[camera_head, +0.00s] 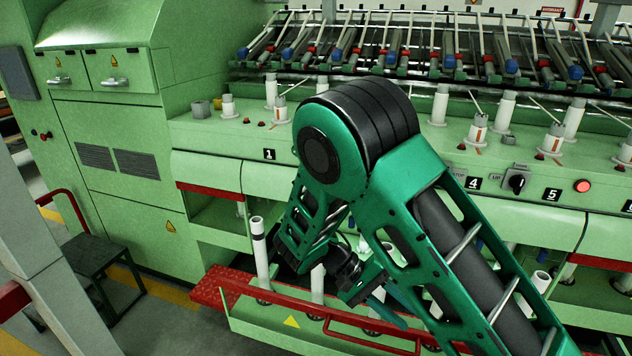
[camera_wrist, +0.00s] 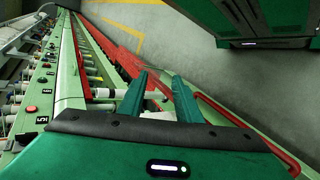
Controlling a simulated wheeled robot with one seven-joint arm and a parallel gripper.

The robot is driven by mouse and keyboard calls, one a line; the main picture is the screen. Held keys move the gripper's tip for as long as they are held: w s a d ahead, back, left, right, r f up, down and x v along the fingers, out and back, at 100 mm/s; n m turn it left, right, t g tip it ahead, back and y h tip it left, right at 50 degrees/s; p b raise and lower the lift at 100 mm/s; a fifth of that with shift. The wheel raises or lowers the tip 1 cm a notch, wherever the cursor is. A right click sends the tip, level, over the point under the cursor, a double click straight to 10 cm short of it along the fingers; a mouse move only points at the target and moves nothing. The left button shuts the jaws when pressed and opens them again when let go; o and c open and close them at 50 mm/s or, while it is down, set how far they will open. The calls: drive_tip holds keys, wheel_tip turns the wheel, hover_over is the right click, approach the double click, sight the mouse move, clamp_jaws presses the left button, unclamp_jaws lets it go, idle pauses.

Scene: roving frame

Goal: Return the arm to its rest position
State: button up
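My green arm bends down in front of the machine in the head view, its big round joint near the middle. My gripper (camera_head: 388,308) hangs low over the red-edged tray and is partly hidden by my own arm. In the wrist view my gripper (camera_wrist: 163,78) shows two teal fingers spread apart with a gap between them. White tubes lie beyond the fingers, one (camera_wrist: 110,92) to the left and another pale piece (camera_wrist: 158,115) in the gap. I see nothing clearly gripped.
A green spinning machine (camera_head: 215,148) fills the scene, with spindles and numbered positions. White tubes (camera_head: 260,252) stand upright in the red-edged tray (camera_head: 265,322). A dark step stool (camera_head: 95,255) stands at left. Grey floor (camera_wrist: 210,75) is open beside the machine.

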drive_tip(key=s+d+r+m+y, duration=0.1)
drive_tip(key=s+d+r+y, duration=0.2)
drive_tip(key=d+r, duration=0.4)
drive_tip(key=s+d+r+m+y, duration=0.2)
drive_tip(key=d+r+y, duration=0.2)
drive_tip(key=d, duration=0.4)
drive_tip(key=s+d+r+m+t+y, duration=0.1)
drive_tip(key=s+d+r+t, duration=0.1)
drive_tip(key=s, duration=0.5)
drive_tip(key=s+d+r+m+t+y, duration=0.1)
drive_tip(key=s+d+r+t+y, duration=0.1)
drive_tip(key=s+d+r, duration=0.2)
drive_tip(key=s, duration=0.3)
drive_tip(key=shift+s+y, duration=0.15)
drive_tip(key=shift+y, duration=0.15)
drive_tip(key=shift+w+f, duration=0.3)
drive_tip(key=shift+w, duration=0.3)
